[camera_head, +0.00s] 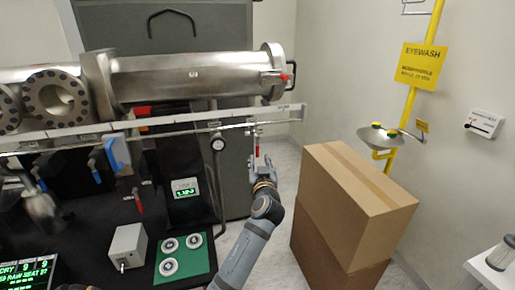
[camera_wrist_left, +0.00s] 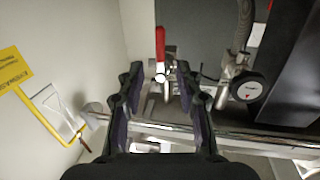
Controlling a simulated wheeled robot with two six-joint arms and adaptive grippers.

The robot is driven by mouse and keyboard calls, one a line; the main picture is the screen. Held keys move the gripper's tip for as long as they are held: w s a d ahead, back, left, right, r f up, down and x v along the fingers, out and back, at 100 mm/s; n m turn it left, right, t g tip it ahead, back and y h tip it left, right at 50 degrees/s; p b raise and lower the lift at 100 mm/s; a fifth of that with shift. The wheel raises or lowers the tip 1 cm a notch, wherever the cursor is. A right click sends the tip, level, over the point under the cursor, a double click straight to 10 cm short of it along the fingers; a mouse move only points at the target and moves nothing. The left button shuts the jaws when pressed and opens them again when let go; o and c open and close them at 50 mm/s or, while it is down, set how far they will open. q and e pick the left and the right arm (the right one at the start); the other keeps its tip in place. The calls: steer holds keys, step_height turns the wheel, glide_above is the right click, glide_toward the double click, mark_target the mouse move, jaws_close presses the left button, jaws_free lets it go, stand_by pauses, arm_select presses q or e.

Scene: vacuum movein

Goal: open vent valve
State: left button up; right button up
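A small valve with a red lever handle (camera_head: 257,149) hangs below the right end of the long rail in the head view. In the left wrist view its red handle (camera_wrist_left: 160,43) points up in the picture, with the metal valve body (camera_wrist_left: 161,75) below it. My left gripper (camera_head: 262,163) is just below and in front of this valve. In the wrist view its two dark fingers (camera_wrist_left: 158,76) are spread, one on each side of the valve body, with gaps visible; I cannot tell whether they touch it.
The large steel vacuum tube (camera_head: 185,78) lies above the rail (camera_head: 180,127). A round gauge (camera_head: 218,144) sits left of the valve; another red handle (camera_head: 138,200) hangs further left. Stacked cardboard boxes (camera_head: 345,185) stand close right of my left arm, before the eyewash bowl (camera_head: 380,137).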

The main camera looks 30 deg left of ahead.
mark_target(258, 150)
arm_select(q)
steer(key=p+x, duration=0.2)
steer(key=x, duration=0.6)
steer(key=shift+w+a+p, duration=0.2)
steer(key=shift+a+p, duration=0.05)
steer(key=shift+p, duration=0.05)
steer(key=c, duration=0.7)
jaws_close()
